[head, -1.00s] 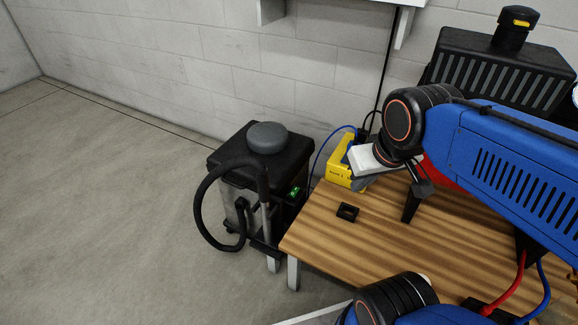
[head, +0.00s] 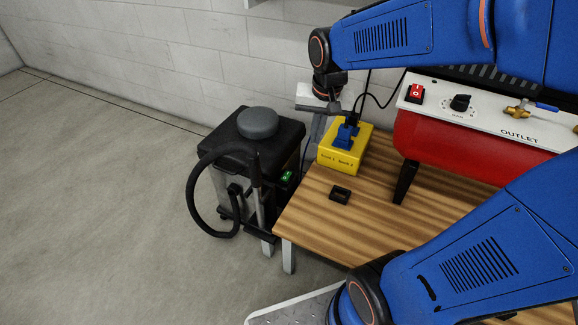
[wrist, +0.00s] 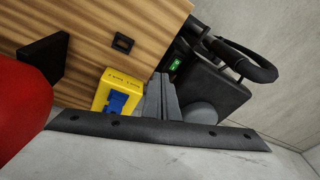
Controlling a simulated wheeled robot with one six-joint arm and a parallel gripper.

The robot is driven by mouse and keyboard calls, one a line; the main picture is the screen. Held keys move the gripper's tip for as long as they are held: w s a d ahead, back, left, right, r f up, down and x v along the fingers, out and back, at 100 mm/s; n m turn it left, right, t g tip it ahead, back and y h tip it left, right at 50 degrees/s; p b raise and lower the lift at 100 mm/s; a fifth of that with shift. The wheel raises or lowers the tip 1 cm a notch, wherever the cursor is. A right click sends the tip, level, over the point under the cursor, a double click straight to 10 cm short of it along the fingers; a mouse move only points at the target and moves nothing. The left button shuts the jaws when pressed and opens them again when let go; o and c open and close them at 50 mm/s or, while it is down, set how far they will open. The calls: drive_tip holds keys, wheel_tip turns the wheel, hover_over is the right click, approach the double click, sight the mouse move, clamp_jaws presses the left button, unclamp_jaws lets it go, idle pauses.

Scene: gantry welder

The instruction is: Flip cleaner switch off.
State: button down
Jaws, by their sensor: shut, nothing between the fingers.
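The cleaner (head: 222,157) is a black-topped machine with a round grey cap and a black hose, standing on the floor left of the wooden table. Its small green lit switch (head: 287,176) is on the side facing the table. The switch also shows in the wrist view (wrist: 175,65), just beyond and right of the fingertips. My gripper (head: 308,148) is shut and empty, pointing down between the cleaner and the yellow box, apart from the switch. The wrist view shows its two grey fingers together (wrist: 161,76). The switch's exact tilt is too small to tell.
The yellow box (head: 340,160) with a blue plug stands on the wooden table (head: 300,222), close beside my fingers. A small black square item (head: 340,194) lies on the tabletop. A red machine (head: 440,145) with a white panel stands at right. Open floor lies left of the cleaner.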

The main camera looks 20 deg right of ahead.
sight(288, 174)
drive_tip(key=w+a+f+m+g, duration=0.2)
drive_tip(key=w+f+m, duration=0.2)
drive_tip(key=w+f, duration=0.7)
drive_tip(key=w, duration=0.3)
drive_tip(key=shift+w+a+f, duration=0.15)
drive_tip(key=shift+a+f, duration=0.05)
drive_tip(key=shift+a, duration=0.2)
drive_tip(key=shift+f, duration=0.1)
wheel_tip(288, 174, down, 14)
drive_tip(key=shift+r, duration=0.1)
idle(0.4)
idle(0.3)
drive_tip(key=shift+s+a+r, duration=0.2)
drive_tip(key=shift+s+a, duration=0.25)
